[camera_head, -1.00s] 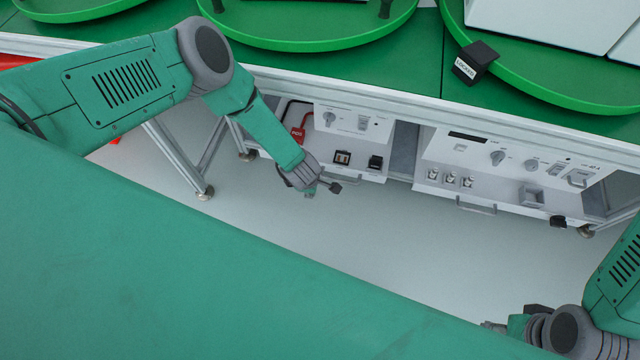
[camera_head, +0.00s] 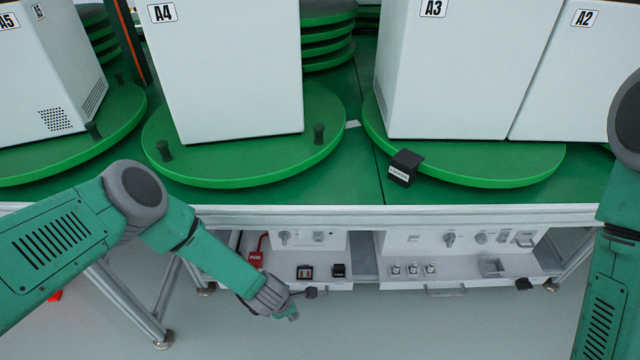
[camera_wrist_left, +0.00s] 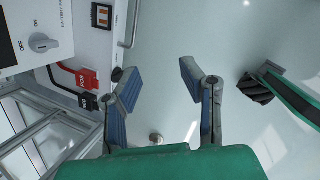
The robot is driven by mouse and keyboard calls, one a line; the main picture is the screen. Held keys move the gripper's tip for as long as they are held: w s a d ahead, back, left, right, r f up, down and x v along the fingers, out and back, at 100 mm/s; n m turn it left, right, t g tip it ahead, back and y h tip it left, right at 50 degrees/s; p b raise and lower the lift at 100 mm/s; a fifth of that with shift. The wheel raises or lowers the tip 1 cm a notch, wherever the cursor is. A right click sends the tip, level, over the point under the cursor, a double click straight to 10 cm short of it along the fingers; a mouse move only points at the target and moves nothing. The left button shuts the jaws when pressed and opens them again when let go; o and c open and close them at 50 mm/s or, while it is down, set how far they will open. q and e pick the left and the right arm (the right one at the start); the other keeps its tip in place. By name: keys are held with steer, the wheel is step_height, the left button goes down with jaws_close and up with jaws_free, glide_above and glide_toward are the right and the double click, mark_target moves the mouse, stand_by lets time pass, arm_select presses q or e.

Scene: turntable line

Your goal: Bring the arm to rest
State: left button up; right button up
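My left gripper (camera_head: 303,304) hangs at the end of the green left arm, in front of the white panels under the table, in the head view. In the left wrist view its two fingers (camera_wrist_left: 157,75) stand apart with only pale floor between them, so it is open and empty. My right arm (camera_head: 608,270) runs down the right edge of the head view. Its gripper is not in that picture. A dark ribbed part beside a green link shows at the right of the left wrist view; I cannot tell which part of me it is.
The table's front edge (camera_head: 400,217) runs above the left gripper. Green turntables (camera_head: 240,170) carry white boxes. A black labelled block (camera_head: 404,167) sits by one turntable's rim. A red connector (camera_head: 256,259) and switches (camera_head: 284,238) are on the panels below. The floor in front is clear.

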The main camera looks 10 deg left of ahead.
arm_select(q)
steer(key=s+a+r+m+g+p, duration=0.1)
steer(key=s+r+m, duration=0.4)
steer(key=s+m, duration=0.2)
steer(key=s+r+m+g+p, duration=0.1)
steer(key=s+r+m, duration=0.3)
steer(key=s+m, duration=0.35)
steer(key=s+a+r+m+g+y, duration=0.1)
steer(key=s+a+r+m, duration=1)
steer(key=r, duration=0.1)
steer(key=shift+p, duration=0.35)
steer(key=shift+d, duration=0.2)
steer(key=shift+a, duration=0.1)
